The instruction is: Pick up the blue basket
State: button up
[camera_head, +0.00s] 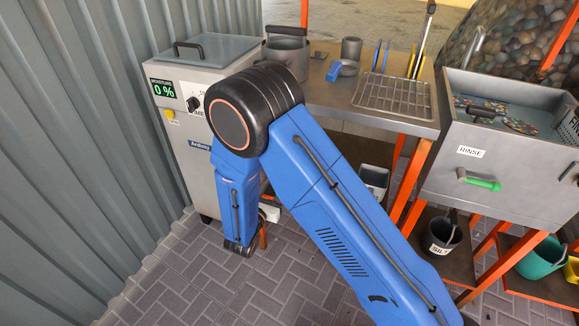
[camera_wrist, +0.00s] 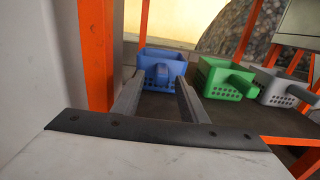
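The blue basket (camera_wrist: 162,66) stands on a dark lower shelf, straight ahead in the wrist view. It has a handle facing me and a row of holes near its base. My gripper (camera_wrist: 158,92) is open, with its two grey fingers pointing toward the basket. The fingertips appear one to either side of the handle in the picture; I cannot tell how much depth lies between them and it. Nothing is held. In the head view my blue arm reaches down beside the grey machine, and the blue basket cannot be made out there.
A green basket (camera_wrist: 224,79) and a grey basket (camera_wrist: 285,90) stand to the right on the shelf (camera_wrist: 235,116). An orange post (camera_wrist: 97,50) rises close on the left. In the head view, the moisture machine (camera_head: 182,95) and the steel table (camera_head: 330,92) stand around my arm.

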jog(key=shift+x, duration=2.8)
jog(key=shift+s+d+r, duration=0.1)
grip_shut()
